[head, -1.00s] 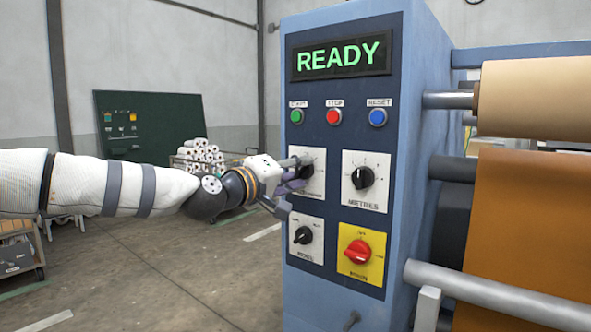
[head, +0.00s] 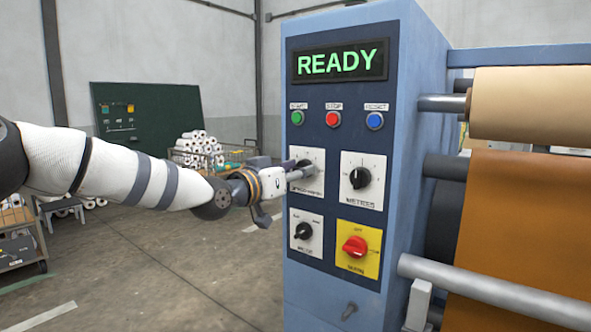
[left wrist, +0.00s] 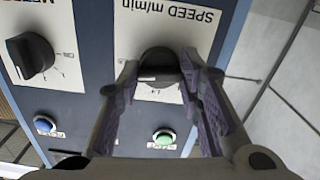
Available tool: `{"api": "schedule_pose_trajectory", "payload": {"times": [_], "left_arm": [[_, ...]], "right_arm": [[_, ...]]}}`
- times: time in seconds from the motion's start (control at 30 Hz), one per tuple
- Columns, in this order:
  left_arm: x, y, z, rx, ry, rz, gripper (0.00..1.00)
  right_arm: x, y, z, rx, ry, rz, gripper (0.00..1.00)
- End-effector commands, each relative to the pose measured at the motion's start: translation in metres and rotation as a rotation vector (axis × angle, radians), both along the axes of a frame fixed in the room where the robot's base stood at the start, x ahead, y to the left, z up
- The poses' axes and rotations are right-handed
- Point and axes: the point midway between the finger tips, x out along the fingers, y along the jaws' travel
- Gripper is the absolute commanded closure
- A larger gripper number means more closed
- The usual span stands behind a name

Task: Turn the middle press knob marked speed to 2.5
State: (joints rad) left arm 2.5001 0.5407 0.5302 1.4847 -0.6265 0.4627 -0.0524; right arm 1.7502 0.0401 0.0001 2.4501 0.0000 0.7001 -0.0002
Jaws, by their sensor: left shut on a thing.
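The press panel has a white plate marked SPEED m/min (left wrist: 170,20), which appears upside down in the left wrist view. Its black knob (left wrist: 158,64) is in the middle of the panel's left column, under the green button. My left gripper (head: 300,172) reaches it from the left and hides part of the knob and plate in the head view. In the left wrist view my left gripper (left wrist: 160,82) has a purple-padded finger on each side of the knob, shut on it. The knob's pointer setting is not readable. My right gripper is out of view.
Close by are the METRES knob (head: 360,178), a lower-left black knob (head: 303,231) and a red knob on a yellow plate (head: 356,246). Green (head: 297,118), red (head: 333,119) and blue (head: 374,121) buttons sit above. The display (head: 341,62) reads READY.

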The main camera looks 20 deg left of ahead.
Motion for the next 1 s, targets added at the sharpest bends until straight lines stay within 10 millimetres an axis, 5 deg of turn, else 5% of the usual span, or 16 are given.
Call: {"api": "schedule_pose_trajectory", "payload": {"times": [0.9, 0.93, 1.0], "left_arm": [[0.0001, 0.0, 0.0014, 0.151, -0.058, 0.0, 0.95], [0.0001, 0.0, 0.0014, 0.151, -0.058, 0.0, 0.62], [0.0001, 0.0, 0.0013, 0.151, -0.058, 0.0, 0.46]], "right_arm": [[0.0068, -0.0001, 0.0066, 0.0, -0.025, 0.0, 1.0], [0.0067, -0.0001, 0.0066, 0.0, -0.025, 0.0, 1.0], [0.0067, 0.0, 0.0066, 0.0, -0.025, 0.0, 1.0]]}}
